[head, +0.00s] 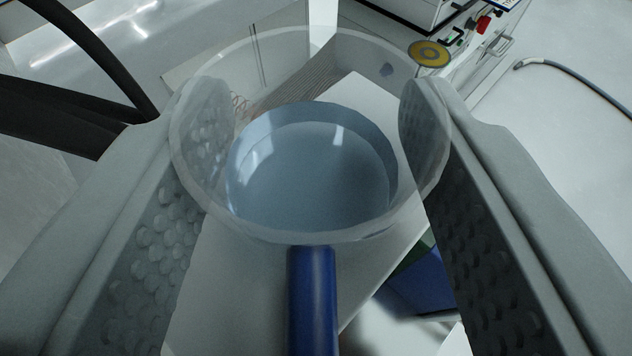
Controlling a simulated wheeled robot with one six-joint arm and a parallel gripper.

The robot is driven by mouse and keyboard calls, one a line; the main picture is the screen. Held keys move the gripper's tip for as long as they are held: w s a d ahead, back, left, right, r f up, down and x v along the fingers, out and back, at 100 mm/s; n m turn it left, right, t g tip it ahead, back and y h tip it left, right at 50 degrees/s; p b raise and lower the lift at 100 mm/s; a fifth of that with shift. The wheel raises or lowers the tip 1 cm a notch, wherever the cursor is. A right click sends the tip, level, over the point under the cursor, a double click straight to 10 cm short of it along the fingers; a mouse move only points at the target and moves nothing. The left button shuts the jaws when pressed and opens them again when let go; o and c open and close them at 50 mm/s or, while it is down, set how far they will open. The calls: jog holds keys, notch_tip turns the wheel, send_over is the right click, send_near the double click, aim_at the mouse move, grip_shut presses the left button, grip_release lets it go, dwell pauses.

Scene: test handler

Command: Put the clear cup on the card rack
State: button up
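The clear cup (308,226) is in the middle of the head view, with its round rim towards me and a bluish-grey round bottom showing inside. My gripper (315,115) has one pad on each side of the cup, both touching its wall, and holds it. A row of thin brownish-grey ribs (308,78) shows behind the cup, seen through its clear wall. It may be the card rack, but I cannot tell for sure. The cup hides much of what lies beyond it.
A blue post (312,300) stands in front below the cup. A pale board (215,290) lies beneath. A yellow disc (430,54) and a red knob (483,24) are on the machine at upper right. A blue-green container (420,283) is lower right. A grey hose (580,72) lies right.

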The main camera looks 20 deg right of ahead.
jog(key=shift+f, duration=0.1)
jog(key=o, duration=0.8)
jog(key=v, duration=1.2)
jog(key=shift+s, duration=0.1)
